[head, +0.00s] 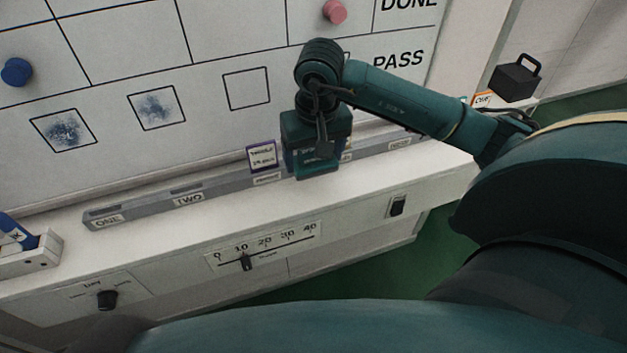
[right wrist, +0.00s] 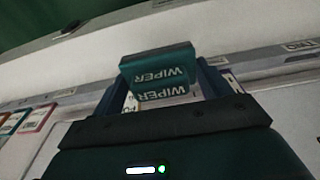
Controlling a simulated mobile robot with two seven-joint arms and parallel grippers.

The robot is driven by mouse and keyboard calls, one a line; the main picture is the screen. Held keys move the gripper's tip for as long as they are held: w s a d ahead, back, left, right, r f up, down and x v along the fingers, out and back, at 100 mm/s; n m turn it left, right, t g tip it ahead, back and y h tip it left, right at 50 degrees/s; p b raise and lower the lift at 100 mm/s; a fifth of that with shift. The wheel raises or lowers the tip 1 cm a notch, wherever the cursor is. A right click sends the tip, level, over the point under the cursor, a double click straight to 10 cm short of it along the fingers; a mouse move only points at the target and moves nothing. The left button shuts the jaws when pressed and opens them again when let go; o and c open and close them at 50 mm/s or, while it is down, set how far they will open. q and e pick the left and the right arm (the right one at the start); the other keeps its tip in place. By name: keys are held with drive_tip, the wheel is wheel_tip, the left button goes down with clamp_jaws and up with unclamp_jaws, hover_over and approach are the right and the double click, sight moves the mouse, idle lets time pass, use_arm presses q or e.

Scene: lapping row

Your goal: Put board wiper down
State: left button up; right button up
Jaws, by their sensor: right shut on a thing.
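My right gripper (head: 316,168) points down over the grey slotted rail (head: 222,188) at the foot of the whiteboard. It is shut on the board wiper, a teal block marked WIPER (right wrist: 157,68) between the fingers in the right wrist view. In the head view only a teal part of the wiper (head: 318,172) shows below the gripper. It is right of a purple-edged card (head: 262,156) standing at the rail. Whether the wiper touches the rail cannot be told. My left gripper is not in view.
The whiteboard (head: 215,135) has smudged squares (head: 62,130) and an empty square. A white ledge (head: 130,240) runs below, with a blue item (head: 18,232) at its left end. Rail slots ONE and TWO look empty. A black handled block (head: 516,78) is at right.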

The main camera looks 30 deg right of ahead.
sight(313, 189)
wheel_tip(313, 189, down, 6)
drive_tip(key=shift+a+f, duration=0.1)
drive_tip(key=shift+f, duration=0.35)
drive_tip(key=shift+f, duration=0.1)
drive_tip(key=shift+f, duration=0.15)
drive_tip(key=o, duration=0.9)
